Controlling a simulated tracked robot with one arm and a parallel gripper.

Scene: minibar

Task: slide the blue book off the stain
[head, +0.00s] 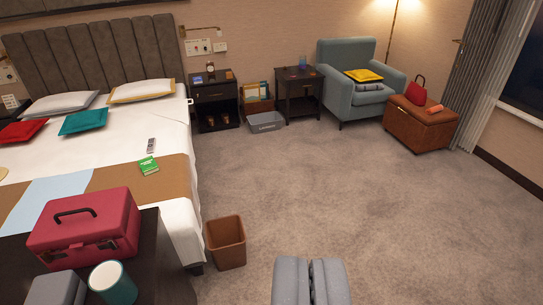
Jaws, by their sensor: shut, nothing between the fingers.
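My gripper (312,268) shows at the bottom edge, right of centre, above the grey carpet. Its two grey fingers are together with nothing between them. I cannot make out a blue book or a stain in this view. Small items lie on the dark side table (300,84) by the armchair, too small to identify. A green booklet (148,165) lies on the brown band of the bed.
The bed (178,220) fills the left. A red case (85,228) and a teal cup (112,283) stand on a dark surface at lower left. A brown bin (226,243) stands beside the bed. An armchair (345,62) and brown ottoman (420,128) stand at the back. The middle carpet is clear.

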